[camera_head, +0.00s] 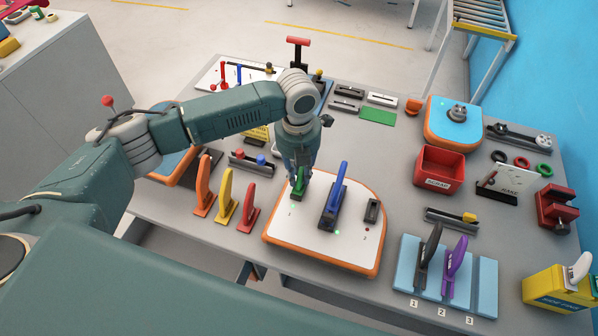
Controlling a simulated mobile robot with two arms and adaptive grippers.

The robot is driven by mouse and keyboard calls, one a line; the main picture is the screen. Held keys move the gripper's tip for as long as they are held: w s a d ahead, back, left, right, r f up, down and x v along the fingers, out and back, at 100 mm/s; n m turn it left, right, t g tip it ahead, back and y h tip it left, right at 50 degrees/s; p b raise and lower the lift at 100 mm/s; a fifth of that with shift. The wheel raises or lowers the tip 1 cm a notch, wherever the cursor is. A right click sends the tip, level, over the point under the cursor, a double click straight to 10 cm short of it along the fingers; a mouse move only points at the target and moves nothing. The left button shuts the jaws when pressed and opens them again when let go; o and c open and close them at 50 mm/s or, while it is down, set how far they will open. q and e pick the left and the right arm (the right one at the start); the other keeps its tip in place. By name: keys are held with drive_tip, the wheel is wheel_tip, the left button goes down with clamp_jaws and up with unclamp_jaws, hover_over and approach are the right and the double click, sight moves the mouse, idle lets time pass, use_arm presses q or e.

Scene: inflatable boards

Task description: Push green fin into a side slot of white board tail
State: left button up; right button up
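The white board tail (300,238) with an orange rim lies on the table in front of me. A blue fin (337,195) stands upright in its dark middle slot. The green fin (299,189) is at the left side of the tail, at the left side slot, which the fin and gripper mostly hide. My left gripper (299,175) points down from above with its fingers around the green fin's upper part and looks shut on it. I cannot tell how deep the fin sits. A dark side slot (372,211) shows empty on the right. My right gripper is not in view.
Orange (203,186), yellow (225,197) and red (248,208) fins stand left of the tail. A light-blue rack (408,258) with black and purple fins stands to the right. A red scrap bin (438,170) is behind it. Small green and red lights show on the tail.

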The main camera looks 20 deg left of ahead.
sight(299, 171)
use_arm(q)
drive_tip(key=o, duration=0.3)
drive_tip(key=shift+o, duration=0.2)
drive_tip(key=shift+r, duration=0.1)
wheel_tip(299, 171, up, 12)
drive_tip(key=shift+f, duration=0.25)
idle(0.5)
